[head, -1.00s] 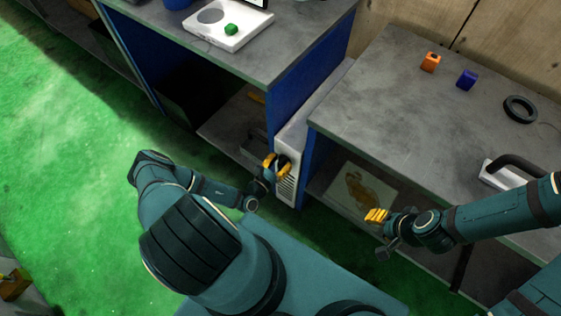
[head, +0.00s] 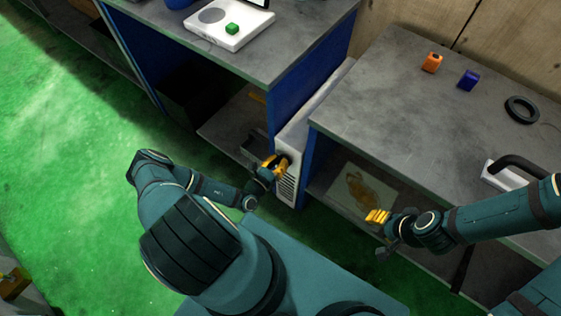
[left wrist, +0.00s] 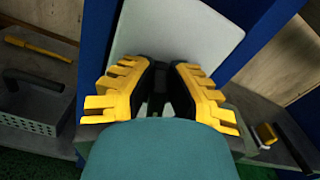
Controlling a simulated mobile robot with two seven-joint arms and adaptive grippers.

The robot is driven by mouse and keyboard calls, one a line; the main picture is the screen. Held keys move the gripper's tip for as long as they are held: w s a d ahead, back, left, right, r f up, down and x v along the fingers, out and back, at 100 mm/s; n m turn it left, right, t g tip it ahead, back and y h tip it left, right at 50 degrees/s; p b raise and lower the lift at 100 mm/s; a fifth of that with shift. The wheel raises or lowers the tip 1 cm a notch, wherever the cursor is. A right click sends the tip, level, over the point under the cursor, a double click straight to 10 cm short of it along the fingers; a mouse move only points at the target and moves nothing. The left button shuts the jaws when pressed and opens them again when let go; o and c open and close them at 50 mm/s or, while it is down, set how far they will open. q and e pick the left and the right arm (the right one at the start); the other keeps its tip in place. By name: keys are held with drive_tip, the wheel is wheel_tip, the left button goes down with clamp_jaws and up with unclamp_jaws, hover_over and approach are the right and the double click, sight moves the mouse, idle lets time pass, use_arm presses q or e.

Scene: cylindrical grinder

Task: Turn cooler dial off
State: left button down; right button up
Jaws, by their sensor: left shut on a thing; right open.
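The cooler (head: 288,186) is a narrow white unit with a slotted front, standing between two workbenches. Its dark dial (head: 287,158) is high on the front and mostly hidden by my left gripper (head: 275,164), which is at the dial with its yellow fingers shut on it. In the left wrist view the left gripper (left wrist: 160,85) has its fingers to either side, in front of the cooler's pale top (left wrist: 175,35); the dial is hidden there. My right gripper (head: 377,216) is open and empty, before the right workbench's lower shelf.
Blue panels (head: 310,165) flank the cooler closely. The right workbench (head: 400,100) holds an orange block, a blue block and a black ring. The left bench holds a white device (head: 228,25) with a green button. A grey perforated basket (left wrist: 35,110) is on the left lower shelf.

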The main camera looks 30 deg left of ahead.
sight(277, 163)
use_arm(q)
drive_tip(key=n, duration=0.3)
drive_tip(key=shift+w+a+f+n, duration=0.1)
drive_tip(key=shift+a+f+n, duration=0.05)
drive_tip(key=shift+a+n, duration=0.25)
drive_tip(key=f+n, duration=0.1)
drive_tip(key=n, duration=0.4)
drive_tip(key=f+n, duration=0.1)
drive_tip(key=n, duration=0.5)
drive_tip(key=f+n, duration=0.1)
drive_tip(key=n, duration=0.5)
drive_tip(key=shift+a+f+b, duration=0.15)
drive_tip(key=shift+a+b, duration=0.15)
drive_tip(key=shift+d+f+n, duration=0.2)
drive_tip(key=shift+d+n, duration=0.15)
drive_tip(key=shift+n, duration=1.6)
drive_tip(key=shift+d+f+n, duration=0.2)
drive_tip(key=shift+d+n, duration=0.15)
drive_tip(key=shift+n, duration=1.65)
drive_tip(key=shift+d+f+n, duration=0.2)
drive_tip(key=shift+d+n, duration=0.15)
drive_tip(key=shift+n, duration=1.6)
